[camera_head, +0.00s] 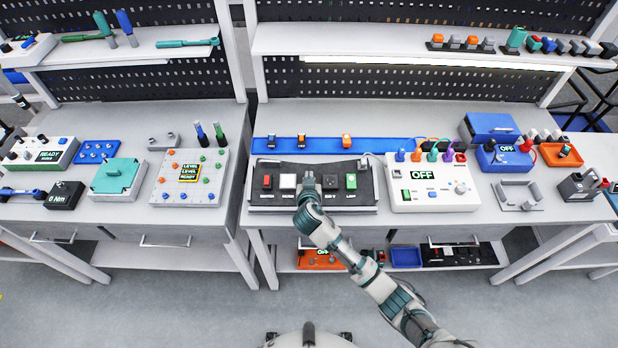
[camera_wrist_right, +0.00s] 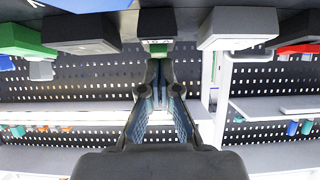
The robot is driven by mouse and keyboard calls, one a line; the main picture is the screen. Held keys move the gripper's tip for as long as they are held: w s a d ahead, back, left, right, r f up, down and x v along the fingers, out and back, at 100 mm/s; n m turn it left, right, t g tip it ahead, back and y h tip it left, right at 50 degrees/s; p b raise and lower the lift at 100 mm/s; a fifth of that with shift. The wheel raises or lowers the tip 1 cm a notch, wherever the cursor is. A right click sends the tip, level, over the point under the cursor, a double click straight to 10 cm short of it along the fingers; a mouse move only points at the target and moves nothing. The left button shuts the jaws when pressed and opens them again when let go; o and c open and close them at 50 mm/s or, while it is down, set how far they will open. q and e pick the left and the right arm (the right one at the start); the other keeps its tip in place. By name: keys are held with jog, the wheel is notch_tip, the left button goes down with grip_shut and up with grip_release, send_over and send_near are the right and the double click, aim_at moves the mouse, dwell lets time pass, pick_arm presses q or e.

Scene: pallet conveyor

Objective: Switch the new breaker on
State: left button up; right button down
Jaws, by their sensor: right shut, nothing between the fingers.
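The breaker panel (camera_head: 365,192) is a dark, low board on the right bench with a row of breakers. A red breaker (camera_head: 267,182), a white one (camera_head: 288,182), a black one (camera_head: 330,182) and a green one (camera_head: 351,182) show. My right gripper (camera_head: 307,180) is shut and empty, over the gap between white and black, hiding what is there. In the wrist view, the shut fingertips (camera_wrist_right: 160,68) lie just below a dark middle breaker (camera_wrist_right: 157,22) with a small green part (camera_wrist_right: 156,46). Contact cannot be told. My left gripper is not in view.
A white tester box (camera_head: 433,190) reading OFF stands right of the panel, with coloured plugs on top. A blue rail (camera_head: 390,144) with small parts lies behind. A white box (camera_head: 190,185) with knobs stands on the left bench. A shelf (camera_head: 400,45) runs above.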

jog(key=shift+p, duration=0.3)
jog(key=shift+f, duration=0.1)
jog(key=shift+w, duration=0.15)
jog(key=shift+w+r, duration=0.4)
jog(key=shift+w, duration=0.25)
jog(key=shift+r, duration=0.15)
